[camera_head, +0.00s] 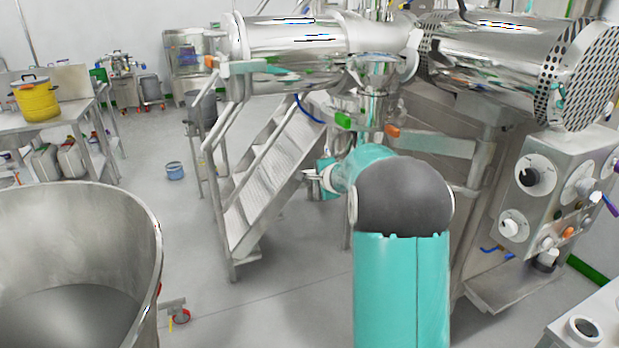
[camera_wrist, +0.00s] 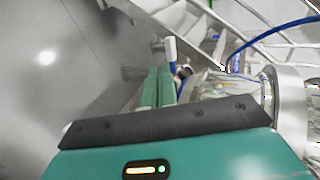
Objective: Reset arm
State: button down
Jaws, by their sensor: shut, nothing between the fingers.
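My teal and grey arm rises in the lower middle of the head view and bends at its dark joint. My gripper (camera_head: 312,175) shows small at the left of the arm, in front of the metal stairs (camera_head: 262,165). In the wrist view my gripper (camera_wrist: 160,85) has its green fingers together, with nothing held between them. Part of the gripper is hard to make out in the head view.
A large steel bowl (camera_head: 150,235) stands at lower left. A machine with a knobbed control panel (camera_head: 545,195) stands at right. A yellow pot (camera_head: 36,100) sits on a table at left. Floor between bowl and stairs is mostly clear.

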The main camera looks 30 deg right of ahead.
jog(key=s+a+r+n+g+y, duration=0.1)
jog(key=s+a+r+n+y, duration=0.15)
jog(key=s+a+n, duration=0.4)
jog(key=s+a+r+n+y, duration=0.1)
jog(key=s+a+r, duration=0.25)
jog(key=a, duration=0.65)
jog(key=s+a+r+n+g+y, duration=0.15)
jog(key=s+a+r+n, duration=0.25)
jog(key=a, duration=0.4)
jog(key=s+a+f+n+g+h, duration=0.1)
jog(key=s+a+f+n+g, duration=0.1)
jog(key=s, duration=1.1)
jog(key=s+a+f+n+g+h, duration=0.1)
jog(key=s+a+f+n, duration=0.2)
jog(key=s+n, duration=0.4)
jog(key=s+a, duration=0.1)
jog(key=s, duration=0.5)
jog(key=shift+g+h, duration=0.3)
jog(key=shift+g, duration=0.05)
